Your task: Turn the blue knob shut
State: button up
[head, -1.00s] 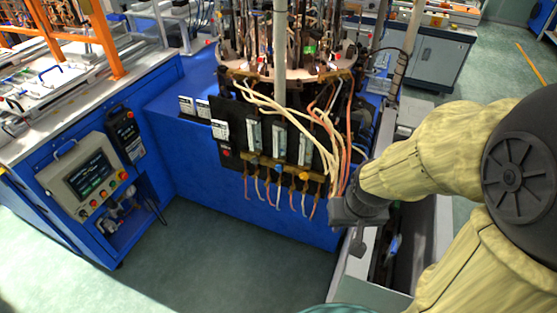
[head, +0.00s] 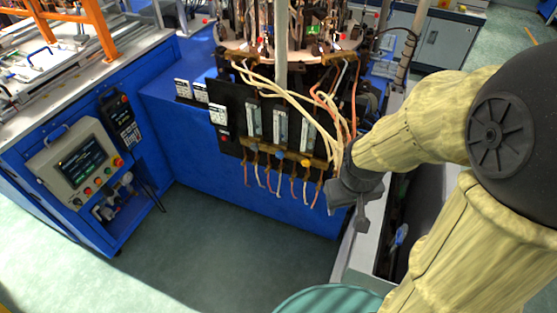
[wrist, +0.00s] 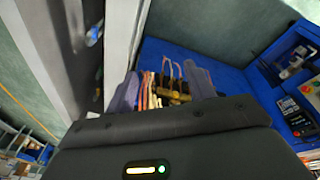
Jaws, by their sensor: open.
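A dark valve panel (head: 232,135) hangs on the front of the blue machine, with upright flow tubes and a brass manifold along its lower edge. A small blue knob (head: 280,154) appears on the manifold, left of an orange knob (head: 305,162); it is too small to tell its turn. My gripper (head: 362,215) is just right of the manifold in the head view, empty. In the wrist view its two fingers (wrist: 163,88) stand apart, with the brass manifold (wrist: 176,96) and hoses beyond the gap. The blue knob cannot be made out there.
Pale and orange hoses (head: 320,105) loop over the panel's right side, close to my gripper. A control box with a screen (head: 82,163) stands at left. A grey rail (head: 355,252) runs below my gripper. The green floor (head: 225,250) in front is clear.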

aim_at(279, 157)
jog(key=w+a+f+n+t+h+b, duration=0.1)
jog(key=w+f+n+h+b, duration=0.1)
jog(key=w+f+n+b, duration=0.4)
jog(key=w+a+f+n+t+h+b, duration=0.1)
jog(key=w+f+n+h+b, duration=0.3)
jog(key=f+b, duration=0.55)
jog(key=w+f+n+t+h+b, duration=0.1)
jog(key=w+f+n+b, duration=0.2)
jog(key=f+n+b, duration=0.4)
jog(key=w+a+f+n+t+b, duration=0.2)
jog(key=w+a+n+t+b, duration=0.3)
jog(key=a+b, duration=0.4)
jog(key=w+a+f+n+t+b, duration=0.3)
jog(key=w+a+n+t+b, duration=0.3)
jog(key=a+b, duration=0.3)
jog(key=shift+w+a+n, duration=0.25)
jog(key=shift+a+n, duration=0.35)
jog(key=shift+a, duration=0.3)
jog(key=shift+w, duration=0.1)
jog(key=b+x, duration=0.2)
jog(key=x, duration=0.6)
jog(key=b+x, duration=0.3)
jog(key=x, duration=0.6)
jog(key=shift+w+a+r, duration=0.15)
jog(key=shift+w+a, duration=0.05)
jog(key=shift+c, duration=0.2)
